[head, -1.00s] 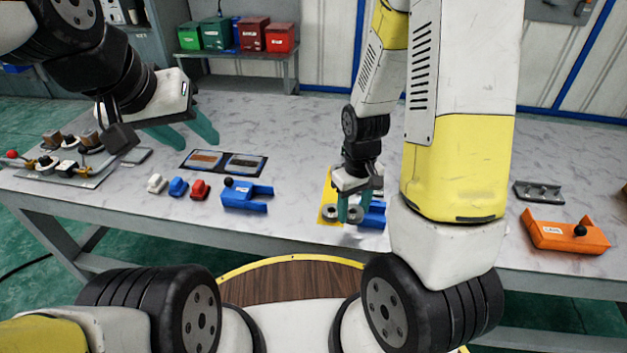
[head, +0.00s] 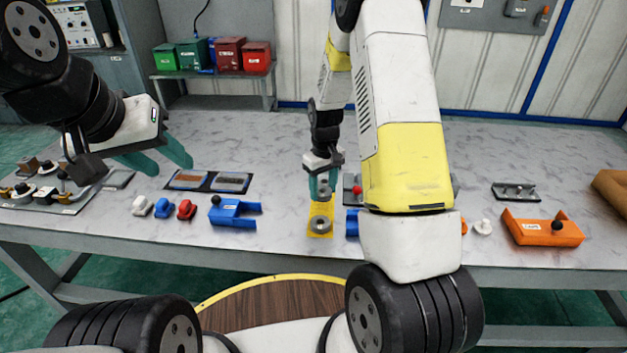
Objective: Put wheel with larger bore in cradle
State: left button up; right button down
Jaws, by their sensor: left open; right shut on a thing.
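My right gripper (head: 321,187) is shut on a grey wheel (head: 325,194), held just above the far part of a yellow mat (head: 320,233). A second grey wheel (head: 320,222) lies flat on this mat, its dark bore facing up. I cannot compare the two bores, as the held wheel is partly covered by the fingers. Which fixture is the cradle is unclear: a blue one with a black knob (head: 231,212) stands left of the mat, and another blue piece (head: 352,224) is mostly hidden behind my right arm. My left gripper (head: 160,163) is open and empty above the table's left side.
White (head: 141,206), blue (head: 164,208) and red (head: 186,209) small parts lie left of the blue fixture. A dark two-panel tray (head: 208,181) lies behind them. An orange fixture (head: 542,229) and a grey bracket (head: 515,191) stand right. My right arm hides the table's middle right.

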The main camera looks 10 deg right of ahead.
jog(key=shift+f, duration=1.75)
jog(key=c, duration=0.6)
grip_release()
jog(key=shift+f, duration=0.15)
jog(key=shift+c, duration=0.2)
notch_tip(320, 180, up, 12)
notch_tip(320, 180, up, 16)
jog(key=f+m+t+y, duration=0.1)
jog(key=m+t, duration=0.1)
jog(key=t, duration=0.1)
send_over(323, 206)
jog(key=s, duration=0.9)
jog(key=s+a+r+m+t, duration=0.1)
jog(key=s+r, duration=0.2)
jog(key=s, duration=0.4)
jog(key=s+a+r+m+t+y, duration=0.1)
jog(key=s+r, duration=0.3)
jog(key=s, duration=0.4)
jog(key=shift+a+t, duration=0.15)
jog(key=shift+t, duration=0.45)
